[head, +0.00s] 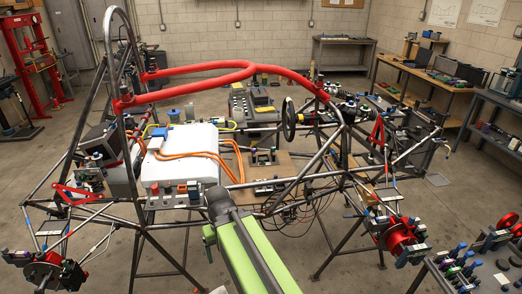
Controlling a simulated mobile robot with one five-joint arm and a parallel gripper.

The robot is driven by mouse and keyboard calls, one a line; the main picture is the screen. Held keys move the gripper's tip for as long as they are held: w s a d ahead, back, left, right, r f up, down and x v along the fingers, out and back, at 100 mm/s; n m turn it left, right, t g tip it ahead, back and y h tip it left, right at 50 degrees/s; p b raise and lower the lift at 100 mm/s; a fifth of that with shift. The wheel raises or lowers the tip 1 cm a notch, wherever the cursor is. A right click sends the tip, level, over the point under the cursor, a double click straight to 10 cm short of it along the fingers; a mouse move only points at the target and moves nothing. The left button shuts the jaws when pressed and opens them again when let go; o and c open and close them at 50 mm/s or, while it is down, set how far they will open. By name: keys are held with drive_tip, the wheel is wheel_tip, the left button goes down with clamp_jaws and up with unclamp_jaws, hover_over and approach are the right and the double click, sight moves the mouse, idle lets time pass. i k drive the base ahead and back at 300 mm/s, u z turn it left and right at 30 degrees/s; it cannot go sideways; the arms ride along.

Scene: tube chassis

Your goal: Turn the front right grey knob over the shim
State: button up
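The tube chassis stands on the floor in the head view, with a bare metal frame and a red upper tube (215,79). Its steering wheel (289,118) is right of the middle. At the near right corner is a red hub assembly (400,236) with small blue, grey and dark parts around it. I cannot pick out the grey knob or the shim for sure; they are too small or hidden. My green arm rises from the bottom edge in front of the chassis's near side. My gripper does not show.
A white box (181,160) with orange cables sits in the chassis. A tool cart (470,265) stands close at the lower right. Another wheel hub (48,272) is at the lower left. Workbenches (424,80) line the right wall. Clear floor lies between chassis and benches.

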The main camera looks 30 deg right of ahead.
sight(371, 215)
drive_tip(key=z, duration=1.85)
drive_tip(key=k, duration=0.55)
drive_tip(key=u, duration=0.3)
drive_tip(key=i, duration=0.95)
drive_tip(key=z, duration=0.25)
